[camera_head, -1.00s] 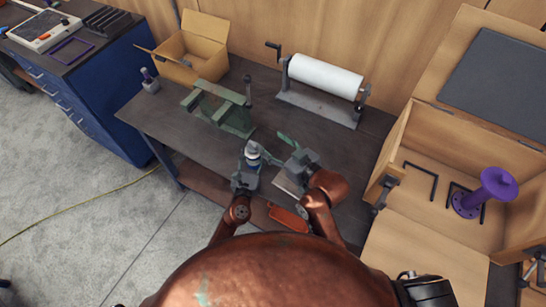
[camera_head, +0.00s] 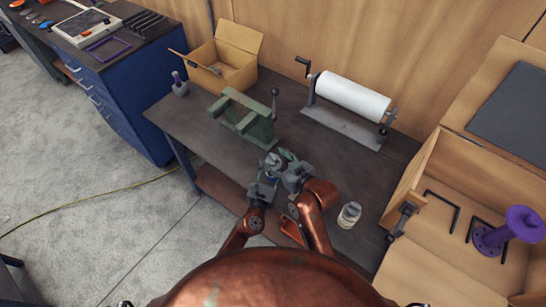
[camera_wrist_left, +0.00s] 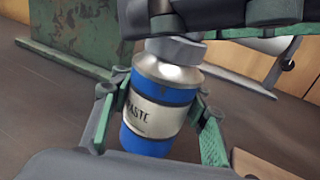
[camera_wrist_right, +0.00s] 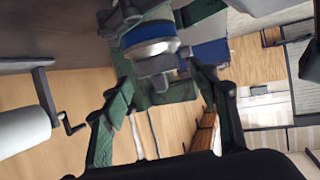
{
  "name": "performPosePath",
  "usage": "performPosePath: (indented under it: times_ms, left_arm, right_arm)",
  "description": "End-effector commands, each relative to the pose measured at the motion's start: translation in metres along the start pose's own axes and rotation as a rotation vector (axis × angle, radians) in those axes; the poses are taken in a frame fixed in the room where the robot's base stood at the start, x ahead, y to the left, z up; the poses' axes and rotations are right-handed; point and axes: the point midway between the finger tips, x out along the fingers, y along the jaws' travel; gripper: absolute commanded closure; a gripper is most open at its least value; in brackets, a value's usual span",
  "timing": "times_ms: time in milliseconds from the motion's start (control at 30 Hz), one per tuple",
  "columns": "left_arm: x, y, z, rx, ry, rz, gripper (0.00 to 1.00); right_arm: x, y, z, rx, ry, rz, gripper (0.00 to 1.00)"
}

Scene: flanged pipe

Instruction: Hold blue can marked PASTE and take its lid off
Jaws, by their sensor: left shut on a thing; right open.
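The blue can marked PASTE (camera_wrist_left: 160,112) has a blue body, a pale label and a silver shoulder. Its grey lid (camera_wrist_left: 175,49) is on top. My left gripper (camera_wrist_left: 160,95) is shut on the can's body from both sides and holds it above the bench; in the head view the can (camera_head: 272,163) is small and partly covered. My right gripper (camera_wrist_right: 160,72) is open, with the can's lid end (camera_wrist_right: 152,66) between its fingers; I cannot tell whether they touch it. In the head view my right gripper (camera_head: 287,160) is beside the can's top.
A green stand (camera_head: 243,117), a paper roll on a crank holder (camera_head: 350,97) and an open cardboard box (camera_head: 222,60) are at the back of the dark bench. A wooden box holds a purple spool (camera_head: 505,232).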

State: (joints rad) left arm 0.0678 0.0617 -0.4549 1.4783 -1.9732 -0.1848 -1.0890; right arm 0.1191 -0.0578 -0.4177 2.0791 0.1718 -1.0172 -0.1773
Motion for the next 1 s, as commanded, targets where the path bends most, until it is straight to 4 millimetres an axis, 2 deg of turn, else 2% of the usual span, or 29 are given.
performPosePath:
  times_ms: [133, 433, 1000]
  left_arm:
    - [0.0003, -0.0001, 0.0015, 0.0, -0.002, 0.0, 1.0]
    - [0.0003, -0.0001, 0.0015, 0.0, -0.002, 0.0, 1.0]
    - [0.0003, -0.0001, 0.0016, 0.0, -0.003, 0.0, 1.0]
  right_arm:
    - [0.0089, 0.0, -0.0004, 0.0, 0.0, 0.0, 0.45]
    - [0.0105, 0.0, -0.0003, -0.001, 0.0, 0.0, 0.45]
    - [0.0102, 0.0001, -0.0001, -0.001, 0.0, 0.001, 0.85]
